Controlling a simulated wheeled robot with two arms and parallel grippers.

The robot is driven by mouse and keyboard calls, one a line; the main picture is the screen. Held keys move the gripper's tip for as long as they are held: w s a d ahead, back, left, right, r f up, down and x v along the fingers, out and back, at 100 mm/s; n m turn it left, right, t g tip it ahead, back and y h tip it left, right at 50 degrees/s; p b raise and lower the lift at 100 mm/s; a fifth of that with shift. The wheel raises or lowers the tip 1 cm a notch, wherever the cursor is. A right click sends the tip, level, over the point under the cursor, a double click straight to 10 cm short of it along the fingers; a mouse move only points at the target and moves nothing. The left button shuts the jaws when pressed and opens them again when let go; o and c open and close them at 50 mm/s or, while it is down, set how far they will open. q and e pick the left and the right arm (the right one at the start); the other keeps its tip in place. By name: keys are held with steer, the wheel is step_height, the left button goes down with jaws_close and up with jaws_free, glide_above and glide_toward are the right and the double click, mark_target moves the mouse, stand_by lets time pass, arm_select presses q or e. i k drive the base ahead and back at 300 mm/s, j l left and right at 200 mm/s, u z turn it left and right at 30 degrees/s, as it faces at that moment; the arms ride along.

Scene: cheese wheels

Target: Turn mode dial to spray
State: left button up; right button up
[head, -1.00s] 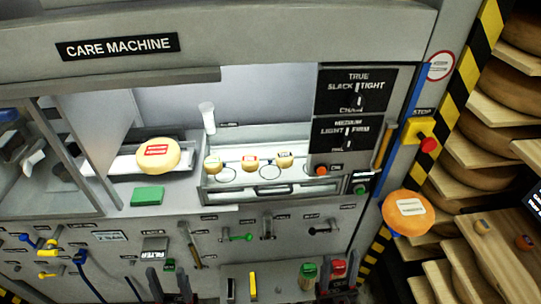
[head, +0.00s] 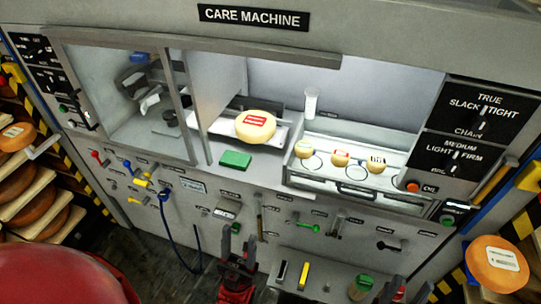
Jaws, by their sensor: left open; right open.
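No label reading "spray" is legible. Two black dial panels are on the right of the care machine: the upper one (head: 487,110) reads TRUE, SLACK, TIGHT, CHAIN, and the lower one (head: 457,156) reads MEDIUM, LIGHT, FIRM. Another black control panel (head: 36,52) with small dials is at the far left, its words too small to read. My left gripper (head: 239,243) is open at the bottom centre, in front of the lower machine front and away from all the dials. My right gripper (head: 405,290) is open at the bottom edge, partly cut off.
A cheese wheel with a red label (head: 256,126) sits inside the machine, a green block (head: 236,159) before it. A tray (head: 350,190) holds small cheeses. A blue hose (head: 170,225) and several levers are on the front. A ledge with a green-lidded jar (head: 361,286) juts out.

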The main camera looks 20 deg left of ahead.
mark_target(34, 55)
steer(key=u, duration=1.95)
